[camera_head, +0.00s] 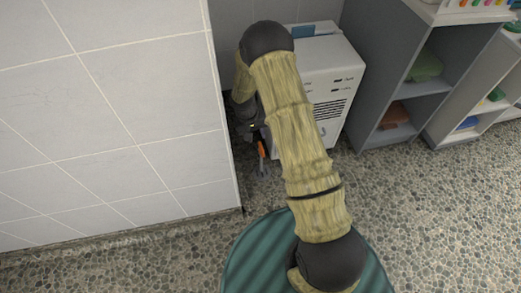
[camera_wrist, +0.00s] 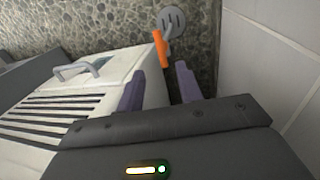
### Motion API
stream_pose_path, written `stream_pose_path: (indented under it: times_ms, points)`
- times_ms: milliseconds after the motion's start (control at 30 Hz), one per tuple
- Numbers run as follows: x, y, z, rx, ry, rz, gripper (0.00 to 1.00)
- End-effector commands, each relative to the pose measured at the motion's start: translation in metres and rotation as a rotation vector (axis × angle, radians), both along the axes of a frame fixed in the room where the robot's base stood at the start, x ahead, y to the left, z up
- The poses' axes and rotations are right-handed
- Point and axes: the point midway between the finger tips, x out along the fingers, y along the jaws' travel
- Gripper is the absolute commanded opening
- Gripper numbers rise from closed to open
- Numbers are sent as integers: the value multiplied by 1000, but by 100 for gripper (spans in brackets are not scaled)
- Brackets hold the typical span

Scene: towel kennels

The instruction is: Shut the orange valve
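The orange valve handle (camera_wrist: 160,48) shows in the wrist view as a thin bar, just beyond my fingertips. It sits beside a grey round fitting (camera_wrist: 172,20). In the head view the orange handle (camera_head: 262,149) is a small strip between the tiled wall and the white machine, below the dark end of my arm. My gripper (camera_wrist: 160,71) is open, with one purple-grey finger on each side of the handle's line. The handle's near end lies close to the gap between the fingertips; I cannot tell whether it is inside. My arm partly hides this area in the head view.
A white machine (camera_head: 330,75) with vents and a handle stands close on one side. The tiled wall (camera_head: 130,110) stands on the other, leaving a narrow gap. Grey shelves (camera_head: 365,60) are at the right. A green ribbed round surface (camera_head: 250,262) is at the bottom. The pebbled floor (camera_head: 420,210) is clear at lower right.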

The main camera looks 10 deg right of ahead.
Motion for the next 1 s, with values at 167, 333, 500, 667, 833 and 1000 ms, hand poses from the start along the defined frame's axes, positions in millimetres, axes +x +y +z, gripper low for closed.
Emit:
stream_pose_path:
  times_ms: [167,333,500,667,833,1000]
  points:
    - [0,-6,-37,1,1,1,36]
    - [0,-10,-66,0,1,4,36]
    - [0,-9,-86,1,0,13,36]
    - [0,-11,-90,1,-1,12,36]
    - [0,-16,-89,0,-1,4,36]
    - [0,-18,-89,0,-1,1,12]
